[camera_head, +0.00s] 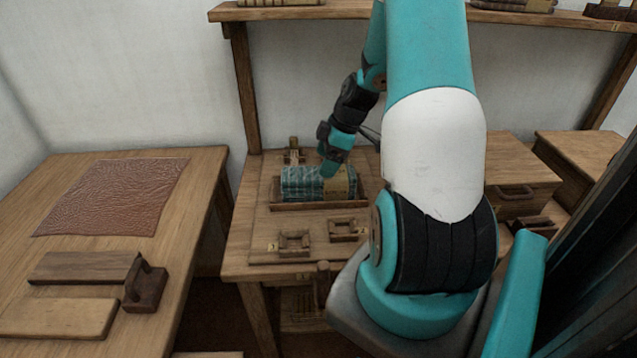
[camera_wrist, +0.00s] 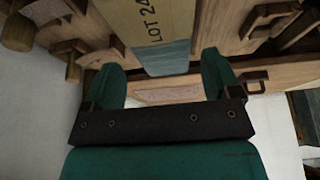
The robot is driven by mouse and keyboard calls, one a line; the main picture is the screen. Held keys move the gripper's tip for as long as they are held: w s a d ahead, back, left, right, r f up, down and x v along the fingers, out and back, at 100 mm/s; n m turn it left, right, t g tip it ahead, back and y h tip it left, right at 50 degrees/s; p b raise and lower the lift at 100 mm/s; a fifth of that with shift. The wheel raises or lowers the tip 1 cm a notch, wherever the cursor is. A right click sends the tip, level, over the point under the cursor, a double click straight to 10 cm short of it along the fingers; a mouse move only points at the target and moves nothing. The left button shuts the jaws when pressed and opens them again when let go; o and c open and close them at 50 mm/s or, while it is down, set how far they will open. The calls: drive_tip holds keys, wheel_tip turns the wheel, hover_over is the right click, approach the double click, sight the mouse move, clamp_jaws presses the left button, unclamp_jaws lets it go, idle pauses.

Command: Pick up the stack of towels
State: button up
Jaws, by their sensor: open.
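The stack of towels (camera_head: 300,182) is teal with stripes, and a tan paper band wraps its right part. It lies in a shallow wooden tray (camera_head: 300,206) on the middle table. In the wrist view, the band (camera_wrist: 150,22) reads "LOT 24" and a bluish-teal end of the stack (camera_wrist: 163,58) shows. My gripper (camera_head: 334,164) is above the right part of the stack. In the wrist view, my gripper (camera_wrist: 163,75) is open, with one finger on each side of the stack's end. Contact between fingers and towels cannot be told.
Two small square wooden frames (camera_head: 294,243) (camera_head: 343,231) sit in front of the tray. A wooden peg piece (camera_head: 294,153) stands behind it. A left table (camera_head: 195,215) holds a brown cloth (camera_head: 115,197) and wooden boards (camera_head: 84,267). A shelf (camera_head: 330,10) runs above.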

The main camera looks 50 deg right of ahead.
sight(315, 179)
drive_tip(key=shift+p+x, duration=0.4)
drive_tip(key=shift+x, duration=3.2)
drive_tip(key=c, duration=0.6)
drive_tip(key=shift+c, duration=0.2)
drive_tip(key=shift+w+r, duration=0.1)
drive_tip(key=shift+r, duration=0.05)
